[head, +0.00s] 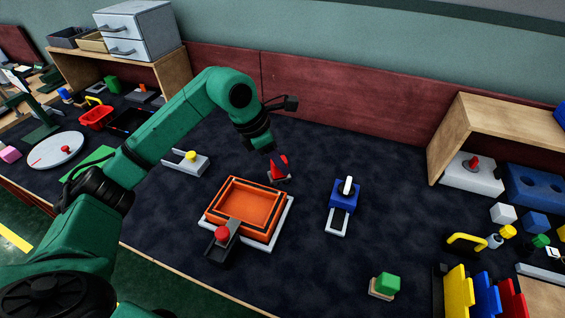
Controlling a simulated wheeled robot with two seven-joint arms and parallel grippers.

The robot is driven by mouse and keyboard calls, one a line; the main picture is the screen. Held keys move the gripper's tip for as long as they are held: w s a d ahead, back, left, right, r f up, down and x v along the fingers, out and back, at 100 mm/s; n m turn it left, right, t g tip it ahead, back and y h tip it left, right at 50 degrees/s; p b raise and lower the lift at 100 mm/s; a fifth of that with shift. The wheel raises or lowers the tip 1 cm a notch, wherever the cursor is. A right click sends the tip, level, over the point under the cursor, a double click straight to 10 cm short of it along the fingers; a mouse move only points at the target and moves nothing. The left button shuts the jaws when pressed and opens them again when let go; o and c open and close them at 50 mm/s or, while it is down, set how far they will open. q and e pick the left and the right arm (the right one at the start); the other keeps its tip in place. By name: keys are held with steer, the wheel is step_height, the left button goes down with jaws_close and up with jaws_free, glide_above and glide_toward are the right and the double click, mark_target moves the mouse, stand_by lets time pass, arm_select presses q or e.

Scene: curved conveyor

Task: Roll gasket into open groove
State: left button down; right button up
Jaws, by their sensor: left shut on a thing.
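An orange square frame (210,211) with a raised rim lies on a pale base plate (268,245) in the middle of the table. A dark line runs along its rim; I cannot tell whether this is the groove or the gasket. My left gripper (273,158) is above and behind the frame's far right corner, pointing down. It is shut on a small red tool (280,168) with a grey lower part, apart from the frame. The jaws are small and partly hidden. My right gripper is not in view.
A dark block with a red knob (222,234) overlaps the frame's front edge. A blue clamp-like fixture (343,197) stands to the right, and a grey fixture with a yellow knob (188,160) to the left. A green block (388,284) sits front right. Table between them is clear.

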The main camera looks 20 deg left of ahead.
arm_select(q)
steer(key=shift+r+p, duration=0.6)
steer(key=shift+r, duration=0.65)
